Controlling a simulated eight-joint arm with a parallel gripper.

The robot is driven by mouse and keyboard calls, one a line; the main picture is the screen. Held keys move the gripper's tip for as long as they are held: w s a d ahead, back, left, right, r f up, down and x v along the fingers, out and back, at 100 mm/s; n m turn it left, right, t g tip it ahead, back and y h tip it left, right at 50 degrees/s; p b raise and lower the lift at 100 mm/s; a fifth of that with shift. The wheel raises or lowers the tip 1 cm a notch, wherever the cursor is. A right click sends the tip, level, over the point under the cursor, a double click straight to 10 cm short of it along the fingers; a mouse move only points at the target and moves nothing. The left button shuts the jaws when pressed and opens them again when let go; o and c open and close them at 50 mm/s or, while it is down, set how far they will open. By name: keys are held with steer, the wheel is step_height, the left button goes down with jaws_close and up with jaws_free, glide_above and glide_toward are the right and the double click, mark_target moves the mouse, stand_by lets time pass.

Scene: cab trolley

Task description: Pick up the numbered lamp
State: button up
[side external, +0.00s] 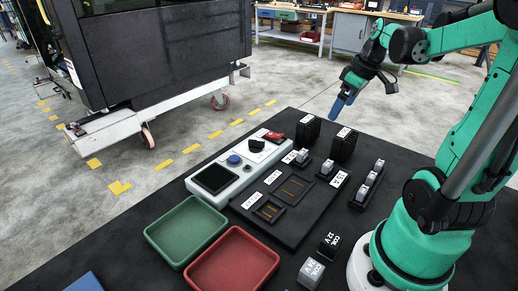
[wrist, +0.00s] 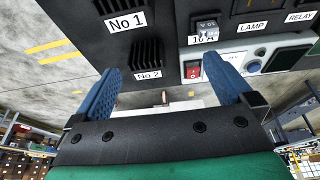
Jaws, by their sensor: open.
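No thing in view is plainly a lamp. Two black finned blocks carry number labels: No 1 (wrist: 112,7) and No 2 (wrist: 148,50) in the wrist view. They stand upright at the table's far end in the side view, a left one (side external: 307,132) and a right one (side external: 343,148). A LAMP label (wrist: 252,29) is on the black board. My gripper (side external: 345,103) is above the table's far edge, apart from everything. In the wrist view my gripper (wrist: 162,64) has its blue fingers wide apart with nothing held between them.
A grey control box (side external: 229,190) with a screen and switches stands beside the black slotted board (side external: 313,212). Green (side external: 187,205) and red (side external: 233,285) trays are in front. Grey cubes (side external: 371,178) are at right; a coil-labelled block (side external: 311,272) is in front.

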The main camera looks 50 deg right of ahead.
mark_target(348, 134)
steer(key=s+d, duration=0.2)
steer(key=d, duration=0.1)
steer(key=shift+s+d+f, duration=0.25)
steer(key=shift+s+d, duration=0.15)
steer(key=shift+s+d+f, duration=0.15)
steer(key=shift+d+f, duration=0.1)
steer(key=x, duration=0.6)
steer(key=shift+s+a+f, duration=0.1)
steer(key=shift+f, duration=0.05)
steer(key=shift+s+x, duration=0.15)
steer(key=shift+x, duration=1.2)
steer(key=shift+s+x, duration=0.15)
steer(key=shift+x, duration=1.2)
steer(key=shift+a+f, duration=0.1)
steer(key=shift+a, duration=0.1)
steer(key=c, duration=1.5)
steer(key=shift+o, duration=0.2)
step_height(348, 134, up, 20)
